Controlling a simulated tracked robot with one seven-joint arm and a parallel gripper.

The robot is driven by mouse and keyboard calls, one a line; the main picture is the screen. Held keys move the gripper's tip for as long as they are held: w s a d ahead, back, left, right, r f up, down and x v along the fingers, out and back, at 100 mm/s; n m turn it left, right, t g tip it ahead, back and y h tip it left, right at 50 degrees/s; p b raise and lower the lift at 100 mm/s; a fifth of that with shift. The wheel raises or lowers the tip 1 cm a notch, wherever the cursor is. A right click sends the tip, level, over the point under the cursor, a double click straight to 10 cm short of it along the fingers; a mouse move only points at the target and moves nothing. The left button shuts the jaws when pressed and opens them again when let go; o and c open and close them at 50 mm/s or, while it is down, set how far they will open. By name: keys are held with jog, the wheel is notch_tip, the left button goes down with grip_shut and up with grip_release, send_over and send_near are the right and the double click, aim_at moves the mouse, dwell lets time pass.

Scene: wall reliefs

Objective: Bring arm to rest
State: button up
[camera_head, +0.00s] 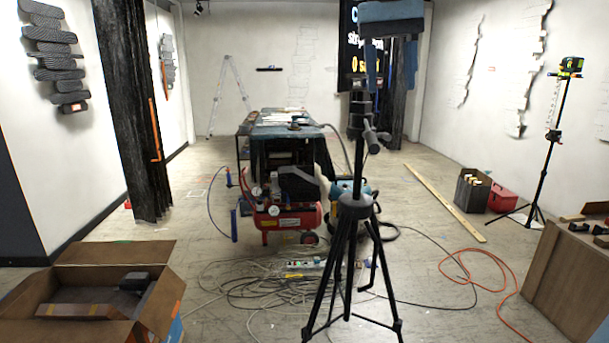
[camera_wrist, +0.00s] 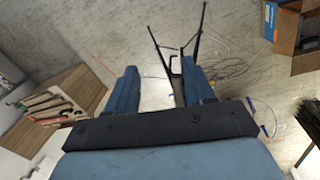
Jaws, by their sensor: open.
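My gripper (camera_head: 391,86) hangs at the top of the head view, right of centre, with its two blue fingers pointing down and apart. It is open, and nothing shows between the fingers. In the wrist view the gripper (camera_wrist: 158,68) also shows its fingers spread, with bare floor and part of the tripod seen in the gap. In the head view the gripper overlaps the dark screen behind it. The rest of my arm is not seen.
A black tripod (camera_head: 357,215) stands ahead, near centre. Cables (camera_head: 255,285) lie around it. Behind are a red compressor (camera_head: 289,219) and a covered table (camera_head: 270,131). An open cardboard box (camera_head: 163,300) is front left; a wooden crate (camera_head: 565,280) is front right.

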jog(key=s+d+f+t, duration=0.3)
jog(key=s+d+f, duration=0.1)
jog(key=f, duration=0.7)
jog(key=s+d+f+n+t+y, duration=0.1)
jog(key=s+d+f, duration=0.4)
jog(key=f, duration=0.7)
jog(key=shift+s+d+f+n+t, duration=0.3)
jog(key=shift+s+t, duration=0.6)
jog(key=shift+s, duration=0.2)
jog(key=shift+c, duration=1)
